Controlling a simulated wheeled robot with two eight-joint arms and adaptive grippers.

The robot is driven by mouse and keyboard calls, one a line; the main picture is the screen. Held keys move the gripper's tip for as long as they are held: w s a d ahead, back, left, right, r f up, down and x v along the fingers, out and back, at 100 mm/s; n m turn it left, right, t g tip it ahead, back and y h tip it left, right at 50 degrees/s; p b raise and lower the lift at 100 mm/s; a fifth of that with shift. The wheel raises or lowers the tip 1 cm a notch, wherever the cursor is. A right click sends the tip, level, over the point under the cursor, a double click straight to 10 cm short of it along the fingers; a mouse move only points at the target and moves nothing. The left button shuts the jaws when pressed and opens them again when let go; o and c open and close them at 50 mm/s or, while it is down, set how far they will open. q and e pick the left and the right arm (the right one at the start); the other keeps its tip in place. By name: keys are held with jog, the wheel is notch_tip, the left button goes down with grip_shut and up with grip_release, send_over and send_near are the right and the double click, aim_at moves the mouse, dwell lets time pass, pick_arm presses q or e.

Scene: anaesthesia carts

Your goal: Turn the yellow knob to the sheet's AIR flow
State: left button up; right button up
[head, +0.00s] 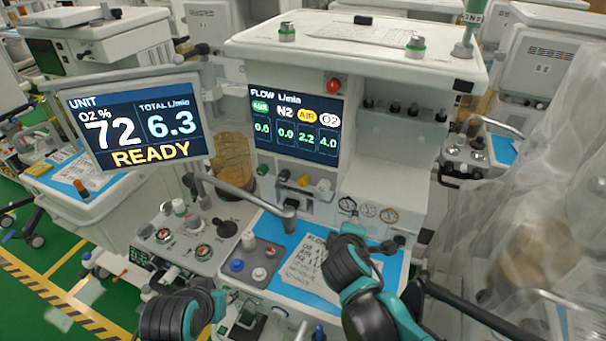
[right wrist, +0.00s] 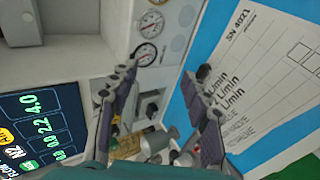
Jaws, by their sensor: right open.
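The yellow knob (head: 303,181) sits in a row below the flow screen (head: 296,124), between a dark knob and a white knob. The screen reads AIR 2.2 and O2 4.0. The sheet (head: 303,265) lies on the blue mat; its AIR value is not readable, and in the right wrist view a finger covers part of the sheet (right wrist: 262,70). My right gripper (right wrist: 162,105) is open, with nothing between its fingers, above the shelf and apart from the knob. A small yellow-brown part (right wrist: 125,147) beyond the fingers may be the knob. My left wrist shows at lower left; its fingers cannot be made out.
A grey jointed arm (head: 245,195) crosses in front of the cart near the knobs. The unit monitor (head: 138,125) at left reads O2 72, total 6.3, READY. Gauges (head: 367,210) are right of the knobs. Clear plastic sheeting (head: 530,200) hangs at right.

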aim_at(303, 183)
jog(key=w+a+r+n+t+y+p, duration=0.1)
jog(key=w+a+r+n+t, duration=0.15)
jog(key=a+n, duration=0.3)
jog(key=w+a+r+n+t+p, duration=0.1)
jog(key=w+a+n+t, duration=0.1)
jog(key=w+a+n, duration=0.4)
jog(key=shift+m+g, duration=0.25)
jog(key=shift+m, duration=0.1)
jog(key=b+x, duration=0.1)
jog(key=x, duration=0.1)
jog(key=a+b+x, duration=0.1)
jog(key=x, duration=0.2)
jog(key=shift+a+f, duration=0.1)
jog(key=shift+f, duration=0.1)
jog(key=shift+w, duration=0.55)
pick_arm(q)
jog(key=shift+w+r, duration=0.15)
pick_arm(e)
grip_shut()
